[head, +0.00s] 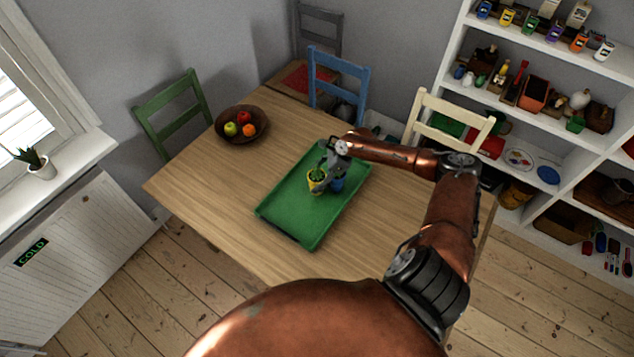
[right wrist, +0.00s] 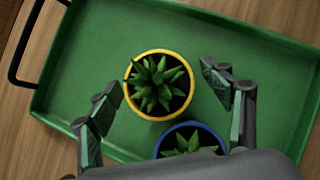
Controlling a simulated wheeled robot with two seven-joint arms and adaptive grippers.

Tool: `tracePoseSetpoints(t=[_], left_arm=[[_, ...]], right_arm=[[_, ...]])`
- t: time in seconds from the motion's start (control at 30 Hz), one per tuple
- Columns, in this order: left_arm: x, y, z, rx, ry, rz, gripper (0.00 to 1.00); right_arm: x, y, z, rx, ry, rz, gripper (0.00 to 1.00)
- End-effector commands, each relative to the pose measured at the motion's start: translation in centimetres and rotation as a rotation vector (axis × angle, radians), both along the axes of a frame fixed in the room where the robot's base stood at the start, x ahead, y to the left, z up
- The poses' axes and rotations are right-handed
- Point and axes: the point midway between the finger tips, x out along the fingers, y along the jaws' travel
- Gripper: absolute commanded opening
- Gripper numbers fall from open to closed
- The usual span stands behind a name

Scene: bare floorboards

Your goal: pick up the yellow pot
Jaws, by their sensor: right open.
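The yellow pot (head: 316,185) holds a green succulent and stands on the green tray (head: 290,225) on the wooden table. It also shows in the right wrist view (right wrist: 150,117), upright, between and slightly beyond the fingertips. My right gripper (head: 326,172) is open and empty above the tray; in the right wrist view its two fingers (right wrist: 163,88) lie on either side of the yellow pot, apart from it. A blue pot (right wrist: 163,140) with a similar plant stands right beside the yellow one, partly hidden by the gripper body. It also shows in the head view (head: 337,184). My left gripper is not in view.
A wooden bowl (head: 241,123) with fruit sits on the table's far left. Green (head: 174,112), blue (head: 338,77) and cream (head: 449,118) chairs stand around the table. White shelves (head: 455,45) full of small objects stand at right. The tray's near end is clear.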

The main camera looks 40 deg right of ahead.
Motion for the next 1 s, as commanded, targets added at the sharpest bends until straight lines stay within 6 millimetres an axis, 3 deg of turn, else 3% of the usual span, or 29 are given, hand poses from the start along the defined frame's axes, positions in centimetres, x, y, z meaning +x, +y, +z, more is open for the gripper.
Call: tracePoseSetpoints(t=[0.23,1.0], left_arm=[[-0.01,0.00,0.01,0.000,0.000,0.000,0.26],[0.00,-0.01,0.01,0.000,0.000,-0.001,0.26]], right_arm=[[0.03,-0.01,-0.09,-0.001,0.000,-0.001,0.72],[-0.02,-0.07,-0.09,-0.001,0.000,-0.001,0.19]])
